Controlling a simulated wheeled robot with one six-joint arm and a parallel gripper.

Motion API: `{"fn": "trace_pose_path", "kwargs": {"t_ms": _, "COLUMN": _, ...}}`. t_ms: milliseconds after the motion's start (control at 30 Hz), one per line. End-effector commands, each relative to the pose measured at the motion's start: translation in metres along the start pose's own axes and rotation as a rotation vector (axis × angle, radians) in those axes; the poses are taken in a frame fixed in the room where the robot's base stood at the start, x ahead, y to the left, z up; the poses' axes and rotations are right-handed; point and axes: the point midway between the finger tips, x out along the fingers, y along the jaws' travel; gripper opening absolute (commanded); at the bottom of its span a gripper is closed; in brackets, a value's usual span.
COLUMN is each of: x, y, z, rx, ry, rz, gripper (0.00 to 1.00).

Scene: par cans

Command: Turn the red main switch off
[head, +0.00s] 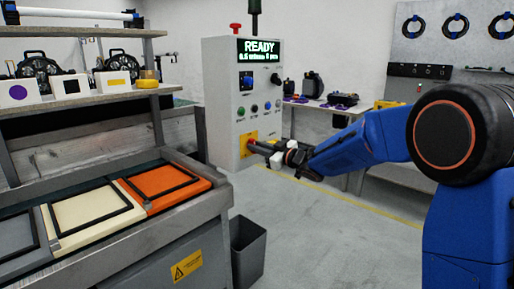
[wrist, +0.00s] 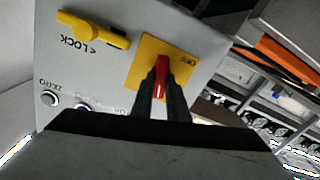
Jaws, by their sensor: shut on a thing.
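The red main switch (wrist: 161,70) sits on a yellow plate (wrist: 134,74) on the grey control box, seen close in the wrist view. My gripper (wrist: 160,82) is shut on the red switch, its two dark fingers on either side of the handle. In the head view my gripper (head: 257,146) reaches the yellow plate (head: 244,142) low on the control box (head: 221,100), and the fingers hide most of the switch. Part of the lettering on the plate is covered.
A yellow lock lever (wrist: 93,30) is on the same panel. The box carries a lit "READY" display (head: 262,50), several buttons (head: 253,108) and a red top knob (head: 235,28). A bench with coloured frames (head: 207,186) stands left; a dark bin (head: 248,250) stands below.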

Motion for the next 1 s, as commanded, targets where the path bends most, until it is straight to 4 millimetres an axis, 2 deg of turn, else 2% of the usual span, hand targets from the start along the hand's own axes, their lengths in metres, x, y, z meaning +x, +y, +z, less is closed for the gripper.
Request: {"fn": "trace_pose_path", "kwargs": {"t_ms": 1000, "x": -0.0004, "y": -0.0061, "z": 0.0041, "rx": -0.955, "ry": -0.001, "rz": -0.002, "gripper": 0.0}}
